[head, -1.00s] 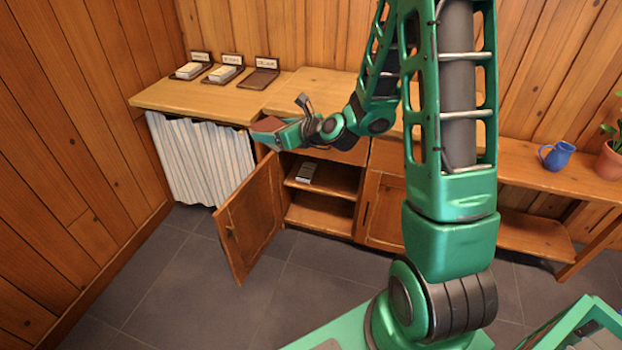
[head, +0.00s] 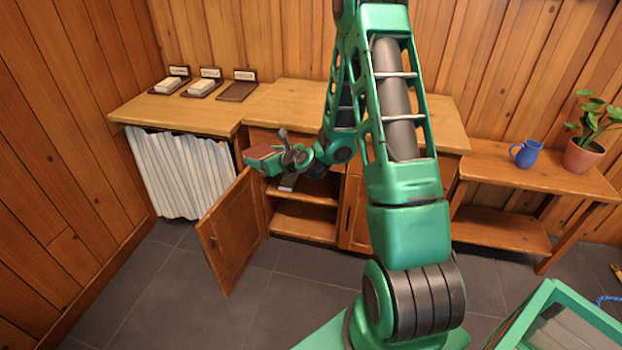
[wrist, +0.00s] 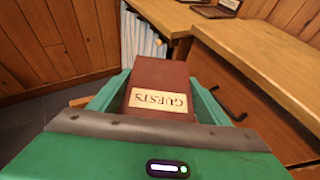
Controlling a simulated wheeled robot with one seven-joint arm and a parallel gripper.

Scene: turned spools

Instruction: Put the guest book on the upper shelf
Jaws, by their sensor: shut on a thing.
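The guest book (wrist: 158,80) is reddish brown with a cream label reading GUESTS. It lies between the fingers of my gripper (wrist: 155,105) in the wrist view, and the gripper is shut on it. In the head view my gripper (head: 262,153) holds the book in front of the cabinet, near the countertop's front edge and above the open door. The upper shelf (head: 318,190) is inside the open cabinet, with a grey item (head: 288,183) on it. My arm hides part of the cabinet.
The cabinet door (head: 232,230) stands open to the left. The lower shelf (head: 303,223) looks empty. Stands with labels (head: 238,88) sit on the left counter. A striped curtain (head: 182,172) hangs below. A blue mug (head: 526,153) and potted plant (head: 583,153) stand right.

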